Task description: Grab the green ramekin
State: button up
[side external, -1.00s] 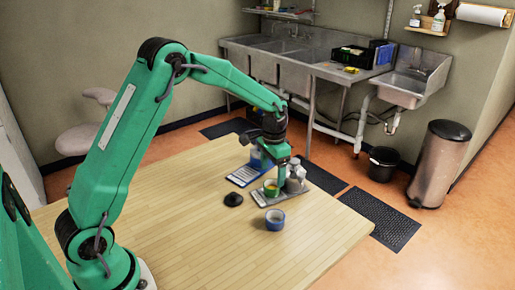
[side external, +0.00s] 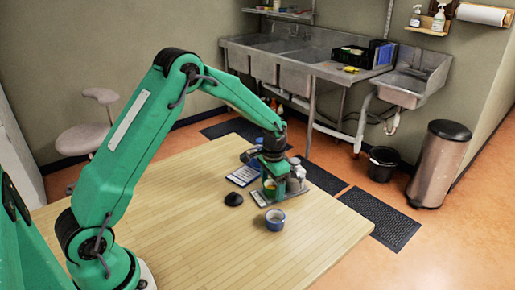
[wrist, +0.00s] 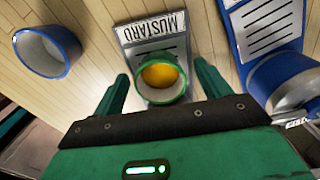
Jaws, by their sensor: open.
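The green ramekin (wrist: 146,93) holds something yellow and stands on a tray or card labelled MUSTARD (wrist: 153,29). In the wrist view my gripper (wrist: 162,74) is open, with one green finger on each side of the ramekin and a visible gap to each. In the side view my gripper (side external: 271,186) is low over the table at the green ramekin (side external: 268,191), partly hiding it.
A blue-rimmed ramekin (side external: 275,221) stands in front of the card; it also shows at upper left in the wrist view (wrist: 22,55). A blue container (wrist: 262,82) sits by a second card (wrist: 270,25) at right. A black disc (side external: 233,199) lies left. The wooden table's (side external: 200,250) front is clear.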

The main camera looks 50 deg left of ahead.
dwell(0.3)
jog(key=c, duration=1.2)
jog(key=shift+o, duration=0.2)
jog(key=shift+r, duration=0.2)
jog(key=shift+r, duration=0.55)
jog(key=r, duration=0.3)
jog(key=shift+s+d+r, duration=0.1)
jog(key=shift+s+d, duration=0.05)
jog(key=shift+d, duration=0.2)
jog(key=s+d+r, duration=0.4)
jog(key=d+r, duration=0.2)
jog(key=d, duration=0.3)
jog(key=shift+s+d+r, duration=0.2)
jog(key=shift+s+d, duration=0.2)
